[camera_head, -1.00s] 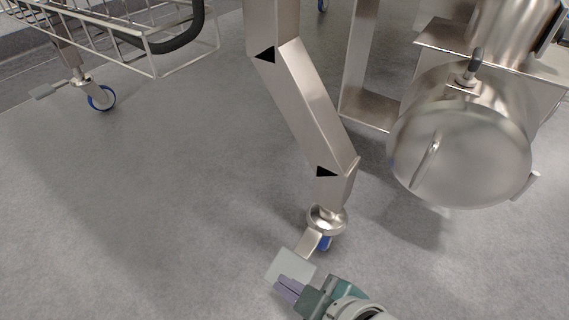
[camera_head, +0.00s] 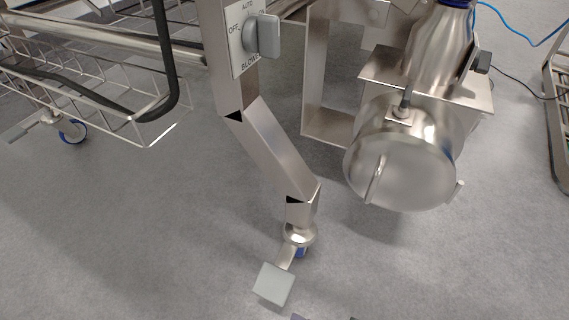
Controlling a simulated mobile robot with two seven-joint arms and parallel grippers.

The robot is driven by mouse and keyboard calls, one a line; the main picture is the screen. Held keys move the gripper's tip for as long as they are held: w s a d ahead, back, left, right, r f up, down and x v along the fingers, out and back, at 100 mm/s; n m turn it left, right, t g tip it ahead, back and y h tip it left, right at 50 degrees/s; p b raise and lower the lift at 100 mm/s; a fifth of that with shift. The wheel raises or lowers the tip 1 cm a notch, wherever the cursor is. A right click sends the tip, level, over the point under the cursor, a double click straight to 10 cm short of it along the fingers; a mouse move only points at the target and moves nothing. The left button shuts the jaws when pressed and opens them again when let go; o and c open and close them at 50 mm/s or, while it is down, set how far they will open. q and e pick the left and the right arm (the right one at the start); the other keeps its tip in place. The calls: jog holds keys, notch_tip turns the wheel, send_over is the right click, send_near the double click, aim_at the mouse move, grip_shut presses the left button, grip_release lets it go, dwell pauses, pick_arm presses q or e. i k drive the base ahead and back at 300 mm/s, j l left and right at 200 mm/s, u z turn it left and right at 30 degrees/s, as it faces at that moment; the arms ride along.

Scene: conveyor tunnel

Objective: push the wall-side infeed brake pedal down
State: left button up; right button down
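A flat grey pedal plate (camera_head: 274,284) sticks out from the caster (camera_head: 298,240) under the bent steel leg (camera_head: 275,150), near the bottom centre. I cannot tell from this angle whether it is up or down. A second pedal (camera_head: 17,132) shows beside the blue-wheeled caster (camera_head: 72,131) at the far left. The rest of that gripper is out of frame. My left gripper is not in view.
A wire basket (camera_head: 130,118) with a black rail stands at left. A switch panel marked BLOWER (camera_head: 243,45) is on the leg. A round steel drum (camera_head: 400,160) stands right of the leg. The grey floor (camera_head: 130,240) is clear left of the pedal.

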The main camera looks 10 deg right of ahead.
aim_at(12, 135)
jog(key=u, duration=1.35)
